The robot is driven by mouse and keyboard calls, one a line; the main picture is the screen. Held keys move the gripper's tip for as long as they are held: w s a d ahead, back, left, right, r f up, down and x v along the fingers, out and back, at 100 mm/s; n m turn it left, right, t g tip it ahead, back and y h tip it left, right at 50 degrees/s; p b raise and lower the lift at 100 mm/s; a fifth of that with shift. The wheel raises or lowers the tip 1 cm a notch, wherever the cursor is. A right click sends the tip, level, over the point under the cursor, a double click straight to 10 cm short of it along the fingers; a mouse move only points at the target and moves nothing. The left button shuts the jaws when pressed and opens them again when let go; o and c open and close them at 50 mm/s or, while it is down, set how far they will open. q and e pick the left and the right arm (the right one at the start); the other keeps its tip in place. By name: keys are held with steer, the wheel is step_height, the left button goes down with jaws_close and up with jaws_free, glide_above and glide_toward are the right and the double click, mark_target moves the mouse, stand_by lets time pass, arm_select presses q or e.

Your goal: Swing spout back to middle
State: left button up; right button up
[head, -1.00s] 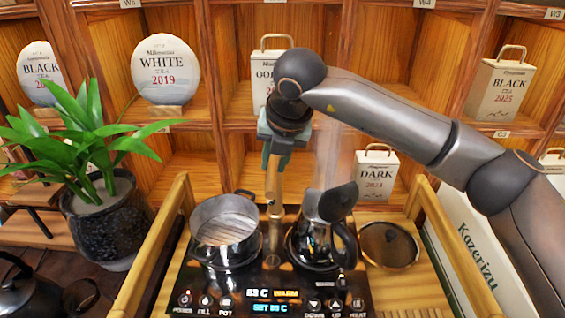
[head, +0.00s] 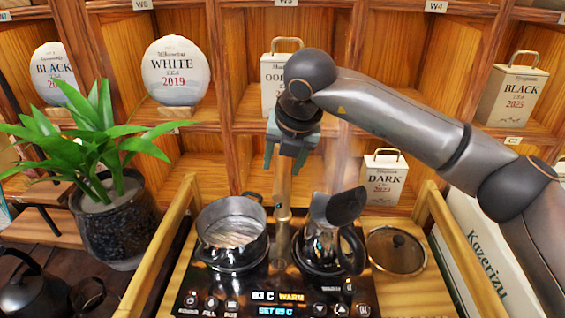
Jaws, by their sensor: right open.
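The spout (head: 283,193) is a slim metal post standing upright between the steel pot and the glass kettle on the black heating unit (head: 272,292). Which way its outlet points is hard to tell. My right gripper (head: 285,163) is at the top of the post, pointing down. Its jaws are open, one finger on each side of the post's top; whether they touch it I cannot tell. The open steel pot (head: 232,258) stands left of the post. The kettle (head: 318,250), with its dark lid tilted up, stands right of it. My left gripper is not in view.
A round glass lid (head: 396,250) lies on the wooden tray right of the unit. Wooden rails (head: 163,240) flank the unit. A potted plant (head: 112,222) stands left. Shelves behind hold tea cakes and tins, including a DARK tin (head: 383,179).

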steer(key=v, duration=1.2)
steer(key=shift+b, duration=0.4)
